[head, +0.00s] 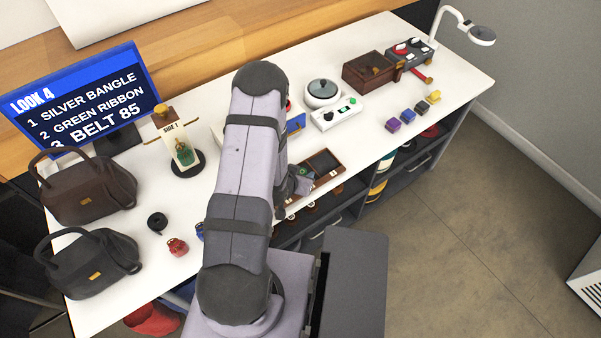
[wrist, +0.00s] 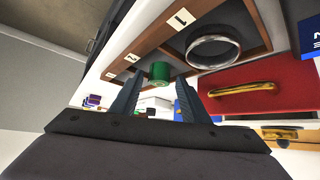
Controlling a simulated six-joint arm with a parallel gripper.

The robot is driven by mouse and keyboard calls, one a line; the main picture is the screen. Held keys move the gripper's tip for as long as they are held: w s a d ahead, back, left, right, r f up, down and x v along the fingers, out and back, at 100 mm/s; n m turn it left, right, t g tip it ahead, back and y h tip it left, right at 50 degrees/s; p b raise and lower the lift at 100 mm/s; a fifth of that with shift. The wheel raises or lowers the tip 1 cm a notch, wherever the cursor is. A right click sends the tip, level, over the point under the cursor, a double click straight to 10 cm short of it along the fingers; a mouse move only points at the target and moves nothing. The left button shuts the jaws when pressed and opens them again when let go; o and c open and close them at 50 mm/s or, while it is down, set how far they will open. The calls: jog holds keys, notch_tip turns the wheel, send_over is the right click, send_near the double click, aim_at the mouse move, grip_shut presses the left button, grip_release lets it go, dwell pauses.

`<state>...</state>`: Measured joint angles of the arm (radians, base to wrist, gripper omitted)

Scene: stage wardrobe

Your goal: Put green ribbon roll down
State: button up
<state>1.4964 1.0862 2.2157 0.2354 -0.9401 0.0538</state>
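The green ribbon roll (wrist: 160,72) stands in the second compartment of the brown wooden tray (wrist: 150,42), in the wrist view. My gripper (wrist: 158,84) is open. Its two dark fingers point toward the roll, with visible space on both sides of it. The silver bangle (wrist: 214,50) lies in the compartment marked 1. In the head view my gripper (head: 303,184) is low over the tray (head: 333,174), and a bit of green roll (head: 303,171) shows there. My arm hides the tray's left part.
A red item (wrist: 240,100) with a gold handle is close right in the wrist view. In the head view, a white device (head: 336,113) stands behind the tray, a stand (head: 185,155) and dark bags (head: 88,190) at left.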

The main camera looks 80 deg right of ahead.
jog(key=shift+r, duration=0.2)
jog(key=p+v, duration=0.4)
jog(key=v, duration=0.8)
dwell(0.3)
